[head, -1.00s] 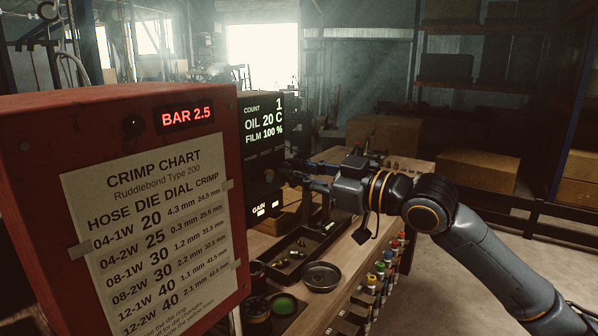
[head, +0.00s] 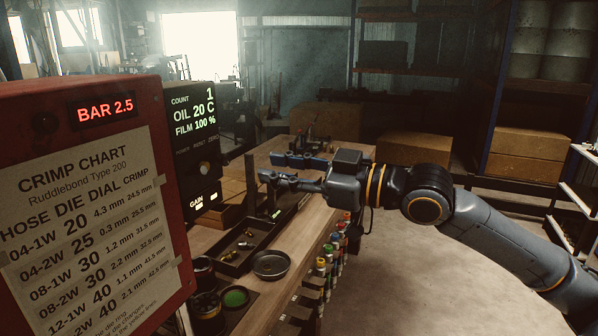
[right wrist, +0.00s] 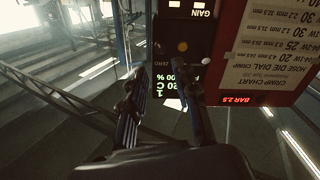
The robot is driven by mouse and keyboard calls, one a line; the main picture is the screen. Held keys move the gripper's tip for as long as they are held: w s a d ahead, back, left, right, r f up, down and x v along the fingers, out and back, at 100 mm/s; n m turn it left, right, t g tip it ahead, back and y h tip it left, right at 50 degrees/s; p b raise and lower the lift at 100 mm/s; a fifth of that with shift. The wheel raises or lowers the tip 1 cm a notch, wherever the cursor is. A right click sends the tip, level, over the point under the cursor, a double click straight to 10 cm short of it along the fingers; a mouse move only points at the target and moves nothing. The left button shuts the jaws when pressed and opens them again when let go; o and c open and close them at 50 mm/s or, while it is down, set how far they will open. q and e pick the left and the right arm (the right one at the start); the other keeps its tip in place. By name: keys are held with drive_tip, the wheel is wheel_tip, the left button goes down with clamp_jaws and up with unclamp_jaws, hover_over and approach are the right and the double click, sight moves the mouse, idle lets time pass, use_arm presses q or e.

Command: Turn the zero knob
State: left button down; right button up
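The dark control box (head: 200,150) stands behind the red box, its lit display reading COUNT 1, OIL 20 C, FILM 100 %. Small labels, including ZERO, run below the display. A pale round knob (head: 205,168) is on its face; I cannot tell whether this is the zero knob. In the right wrist view the box is upside down, with ZERO lettering and a yellowish round spot (right wrist: 183,47). My right gripper (head: 268,168) is open and empty, fingers pointing left, apart from the box. Its fingers also show spread in the right wrist view (right wrist: 162,88). My left gripper is not in view.
The red box (head: 85,200) with a crimp chart and BAR 2.5 readout fills the left foreground. On the bench are a tray (head: 235,262) with small fittings, a round dish (head: 271,264) and cans (head: 205,300). Colored-topped items (head: 325,262) line the bench edge.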

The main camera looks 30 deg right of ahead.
drive_tip(key=shift+v, duration=1.6)
